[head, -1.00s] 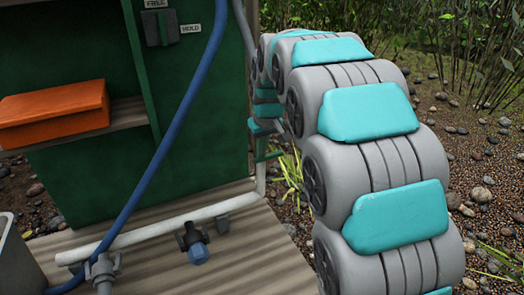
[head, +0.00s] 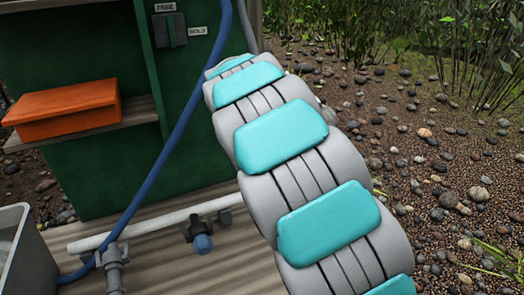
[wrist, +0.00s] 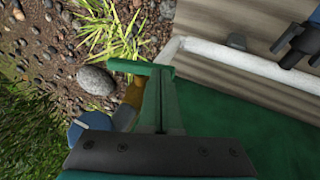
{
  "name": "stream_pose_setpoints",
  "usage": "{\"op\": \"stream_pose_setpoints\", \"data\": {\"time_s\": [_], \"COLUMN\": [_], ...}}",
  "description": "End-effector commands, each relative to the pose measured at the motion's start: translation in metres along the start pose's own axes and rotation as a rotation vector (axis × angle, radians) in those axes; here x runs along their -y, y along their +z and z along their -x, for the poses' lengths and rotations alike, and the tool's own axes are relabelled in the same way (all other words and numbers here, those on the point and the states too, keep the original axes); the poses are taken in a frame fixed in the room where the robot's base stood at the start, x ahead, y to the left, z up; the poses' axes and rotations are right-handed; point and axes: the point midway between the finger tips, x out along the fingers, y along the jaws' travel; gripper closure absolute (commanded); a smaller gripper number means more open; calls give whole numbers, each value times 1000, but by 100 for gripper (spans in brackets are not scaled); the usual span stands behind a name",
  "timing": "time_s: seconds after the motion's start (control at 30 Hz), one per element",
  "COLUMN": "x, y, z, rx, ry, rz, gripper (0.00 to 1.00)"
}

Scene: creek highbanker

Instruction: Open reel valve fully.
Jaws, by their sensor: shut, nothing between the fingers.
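My gripper (wrist: 163,84) shows in the wrist view as narrow fingers together ahead of a dark screwed bar; they are hard to separate from the green cabinet behind. Next to the fingertips is a green lever-like bar (wrist: 126,66), with a brass-coloured piece (wrist: 133,94) and a blue round part (wrist: 84,124) below left. These look like the reel valve, but its setting cannot be read and contact cannot be told. In the head view my arm hides my gripper and this spot.
The green cabinet (head: 100,180) carries a FREE/HOLD switch (head: 168,30) and an orange box (head: 62,107) on a shelf. A white pipe (head: 160,222) with a blue-capped valve (head: 202,242) runs low. A blue hose (head: 172,148) hangs in front. A grey bin (head: 30,250) stands left. Stony ground lies right.

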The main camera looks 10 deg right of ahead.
Motion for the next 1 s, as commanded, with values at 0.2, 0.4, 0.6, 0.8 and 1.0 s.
{"op": "stream_pose_setpoints", "data": {"time_s": [0.2, 0.4, 0.6, 0.8, 1.0], "x": [9, 14, 17, 19, 22], "y": [2, 3, 4, 6, 8], "z": [-9, -16, -20, -25, -30], "rx": [3, 1, 1, 1, 1], "ry": [205, 369, 490, 542, 541], "rz": [65, 113, 148, 161, 161], "gripper": [100, 100, 100, 100, 100]}}
